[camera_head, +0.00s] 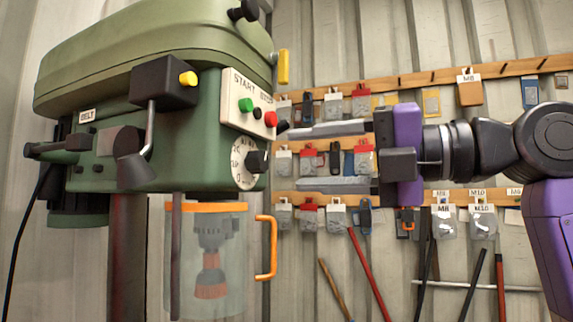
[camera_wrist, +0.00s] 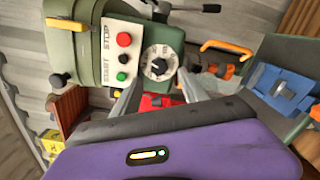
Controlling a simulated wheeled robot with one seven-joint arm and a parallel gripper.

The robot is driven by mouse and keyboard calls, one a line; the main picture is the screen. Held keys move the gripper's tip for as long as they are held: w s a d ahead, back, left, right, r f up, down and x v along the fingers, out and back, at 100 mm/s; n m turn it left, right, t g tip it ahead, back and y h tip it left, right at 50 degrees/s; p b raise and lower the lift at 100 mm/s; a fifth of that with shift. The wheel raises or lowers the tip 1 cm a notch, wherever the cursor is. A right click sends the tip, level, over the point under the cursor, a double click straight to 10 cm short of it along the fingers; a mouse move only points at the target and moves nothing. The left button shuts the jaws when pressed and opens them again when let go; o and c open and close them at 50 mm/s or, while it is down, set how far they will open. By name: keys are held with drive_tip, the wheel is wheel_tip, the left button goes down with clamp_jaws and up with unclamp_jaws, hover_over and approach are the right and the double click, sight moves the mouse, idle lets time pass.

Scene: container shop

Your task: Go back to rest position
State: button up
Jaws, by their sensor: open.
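My gripper (camera_head: 325,157) is open and empty, with its two grey fingers one above the other and pointing left in the head view. Its tips are close to the control panel (camera_head: 249,105) of the green drill press (camera_head: 150,75). In the wrist view the fingers (camera_wrist: 158,95) stand either side of the dial (camera_wrist: 158,64), with the panel (camera_wrist: 122,57) beyond them. I cannot tell whether a fingertip touches the panel or dial. The panel carries green, black and red buttons above the dial.
A clear guard (camera_head: 208,262) with an orange handle (camera_head: 266,248) surrounds the chuck below the press head. Wooden rails with hanging packets (camera_head: 361,104) line the corrugated back wall. Long-handled tools (camera_head: 368,273) lean below. A blue vise (camera_wrist: 282,90) shows at right in the wrist view.

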drive_tip(key=shift+s+d, duration=0.2)
drive_tip(key=shift+d, duration=0.35)
